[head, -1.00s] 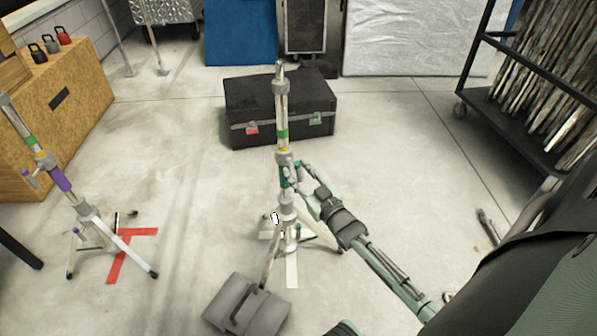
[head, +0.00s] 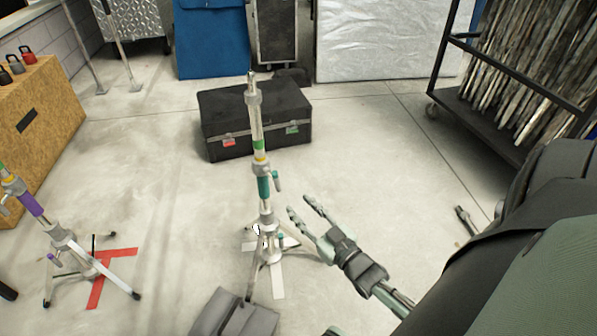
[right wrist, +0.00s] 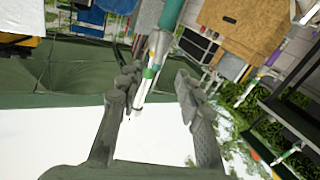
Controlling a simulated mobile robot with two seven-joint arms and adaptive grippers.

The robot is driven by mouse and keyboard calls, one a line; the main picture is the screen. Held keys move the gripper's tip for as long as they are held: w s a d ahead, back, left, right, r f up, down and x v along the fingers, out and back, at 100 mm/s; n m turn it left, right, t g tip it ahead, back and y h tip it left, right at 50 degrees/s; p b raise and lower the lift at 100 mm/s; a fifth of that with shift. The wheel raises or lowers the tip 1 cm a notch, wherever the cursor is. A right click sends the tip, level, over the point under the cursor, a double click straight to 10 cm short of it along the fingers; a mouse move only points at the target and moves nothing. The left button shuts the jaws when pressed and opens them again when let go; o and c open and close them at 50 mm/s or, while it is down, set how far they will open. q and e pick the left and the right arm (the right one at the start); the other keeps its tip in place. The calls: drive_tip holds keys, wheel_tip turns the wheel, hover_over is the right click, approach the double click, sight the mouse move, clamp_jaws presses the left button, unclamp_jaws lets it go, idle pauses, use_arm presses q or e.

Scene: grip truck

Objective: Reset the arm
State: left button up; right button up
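My right gripper (head: 304,211) is open and empty in the head view, a little to the right of the teal-banded light stand (head: 263,185). A gap shows between its fingertips and the stand. In the right wrist view the two fingers (right wrist: 155,105) are spread apart, with a pole with a green band (right wrist: 150,72) showing between them. The stand is upright on its tripod legs over a white tape mark (head: 277,280). My left gripper is not in view.
A purple-banded stand (head: 60,235) is at the left by red tape (head: 97,290). A grey sandbag (head: 235,315) lies at the front. A black case (head: 255,115) is behind the stand. A wheeled rack (head: 510,80) is at right. Open floor lies between.

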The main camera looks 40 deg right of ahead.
idle(0.4)
drive_tip(key=s+a+f+g, duration=0.2)
drive_tip(key=f+g, duration=0.2)
drive_tip(key=f, duration=0.3)
drive_tip(key=s+a+f+g, duration=0.2)
drive_tip(key=a+f+g, duration=0.1)
drive_tip(key=f, duration=0.3)
drive_tip(key=s+a+f+g, duration=0.4)
drive_tip(key=s+f+g, duration=0.3)
drive_tip(key=s, duration=0.5)
drive_tip(key=shift+s+a+f+n+g, duration=0.2)
drive_tip(key=shift+f+n+g, duration=0.2)
drive_tip(key=shift+g, duration=0.2)
